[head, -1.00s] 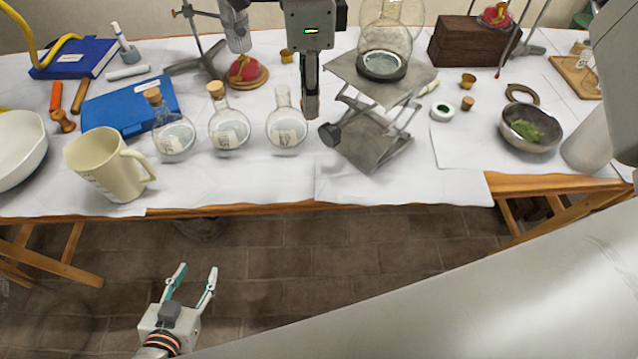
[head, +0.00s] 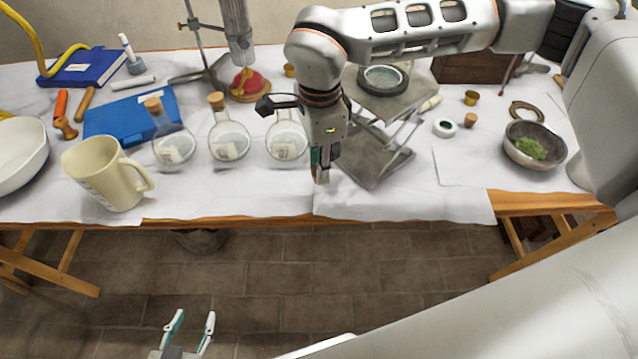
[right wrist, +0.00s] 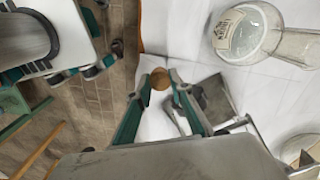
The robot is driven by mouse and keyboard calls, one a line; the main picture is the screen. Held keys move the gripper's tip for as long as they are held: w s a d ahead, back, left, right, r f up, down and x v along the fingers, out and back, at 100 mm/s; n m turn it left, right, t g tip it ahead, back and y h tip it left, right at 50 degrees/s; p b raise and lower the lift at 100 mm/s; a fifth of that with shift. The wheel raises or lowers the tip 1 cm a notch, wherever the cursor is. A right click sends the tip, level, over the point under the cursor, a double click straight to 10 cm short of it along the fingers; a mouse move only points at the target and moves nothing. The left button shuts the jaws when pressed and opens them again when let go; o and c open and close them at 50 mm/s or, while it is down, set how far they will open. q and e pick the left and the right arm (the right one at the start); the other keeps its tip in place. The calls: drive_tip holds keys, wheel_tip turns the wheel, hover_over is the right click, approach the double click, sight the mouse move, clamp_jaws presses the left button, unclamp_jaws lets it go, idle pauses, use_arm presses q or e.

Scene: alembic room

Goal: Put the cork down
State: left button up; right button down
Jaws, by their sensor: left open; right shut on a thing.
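A brown cork (right wrist: 160,79) is between the fingertips of my right gripper (right wrist: 162,80) in the right wrist view. In the head view my right gripper (head: 321,178) points down over the white table cover, between the uncorked flask and the lab jack; the cork is not clear there. I cannot tell if the cork touches the table. The uncorked round flask (head: 287,143) stands just left of this gripper, partly hidden by it; a flask also shows in the right wrist view (right wrist: 243,33). My left gripper (head: 193,322) is open and empty, low in front of the table.
The lab jack (head: 377,160) stands close to the right of my right gripper. Two corked flasks (head: 174,145) (head: 229,143) stand to the left, with a cream jug (head: 103,175) beyond. A bowl (head: 534,158) sits at right. The table's front strip is bare.

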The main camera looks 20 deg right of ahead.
drive_tip(key=shift+f, duration=3.15)
drive_tip(key=shift+f, duration=0.1)
drive_tip(key=c, duration=1.8)
unclamp_jaws()
wheel_tip(320, 180, up, 12)
drive_tip(key=shift+r, duration=0.15)
drive_tip(key=shift+s, duration=0.1)
